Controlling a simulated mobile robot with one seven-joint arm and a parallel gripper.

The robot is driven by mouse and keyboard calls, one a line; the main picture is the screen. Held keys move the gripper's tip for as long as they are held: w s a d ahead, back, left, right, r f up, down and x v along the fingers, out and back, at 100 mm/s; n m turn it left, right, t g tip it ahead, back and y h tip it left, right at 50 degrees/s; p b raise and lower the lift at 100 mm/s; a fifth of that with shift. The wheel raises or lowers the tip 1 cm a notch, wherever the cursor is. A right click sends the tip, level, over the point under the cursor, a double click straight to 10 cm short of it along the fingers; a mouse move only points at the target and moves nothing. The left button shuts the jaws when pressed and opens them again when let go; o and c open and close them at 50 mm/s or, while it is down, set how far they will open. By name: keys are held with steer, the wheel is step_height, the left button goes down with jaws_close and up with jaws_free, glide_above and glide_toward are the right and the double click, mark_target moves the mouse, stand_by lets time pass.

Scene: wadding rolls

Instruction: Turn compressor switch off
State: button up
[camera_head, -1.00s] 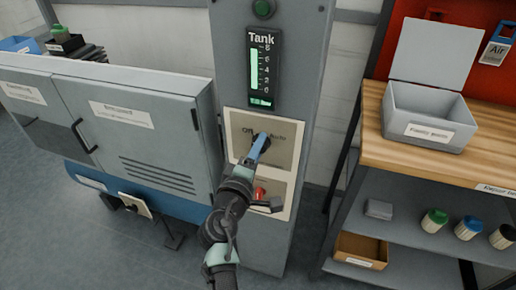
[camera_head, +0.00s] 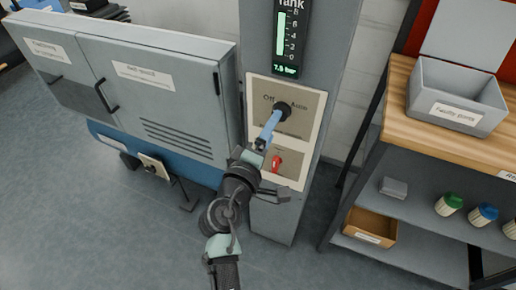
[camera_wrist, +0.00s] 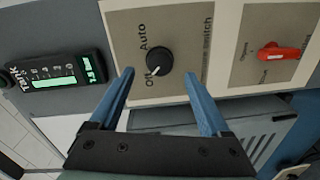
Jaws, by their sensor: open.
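The compressor switch is a round black knob (camera_wrist: 159,60) on a beige plate (camera_wrist: 118,20) with the words Off and Auto. In the wrist view the knob's white mark points toward Off. The knob also shows in the head view (camera_head: 283,111), at the upper end of my gripper (camera_head: 275,120). In the wrist view my gripper (camera_wrist: 160,74) is open. Its two blue fingers lie on either side of the knob's near edge with a gap to each side. I cannot tell how far the fingertips are from the plate.
A red handle (camera_head: 277,161) sits on the plate below the knob. A tank gauge (camera_head: 290,35) reading about 7.5 bar is above it. A grey cabinet (camera_head: 150,90) stands close on the left. A wooden-topped shelf (camera_head: 425,135) with a grey box (camera_head: 455,105) is on the right.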

steer(key=v, duration=0.7)
steer(key=shift+s+a, duration=0.15)
steer(key=shift+s, duration=0.25)
steer(key=w+d+r+m+t+y, duration=0.15)
steer(key=r+m, duration=0.25)
steer(key=r, duration=0.8)
steer(key=w+d+r+m+t+h, duration=0.1)
steer(key=d+r+m+t, duration=0.2)
steer(key=r, duration=1)
steer(key=s+r+m+t+y+p, duration=0.1)
steer(key=s+r+m+t+y, duration=0.15)
steer(key=s+r, duration=0.75)
steer(key=s+r+m+t+y+p, duration=0.2)
steer(key=s+r+m+t, duration=0.15)
steer(key=r, duration=1.25)
step_height(320, 180, up, 12)
steer(key=p, duration=1.2)
steer(key=shift+s+a+n, duration=0.2)
steer(key=shift+a+n, duration=0.05)
steer(key=shift+n, duration=0.05)
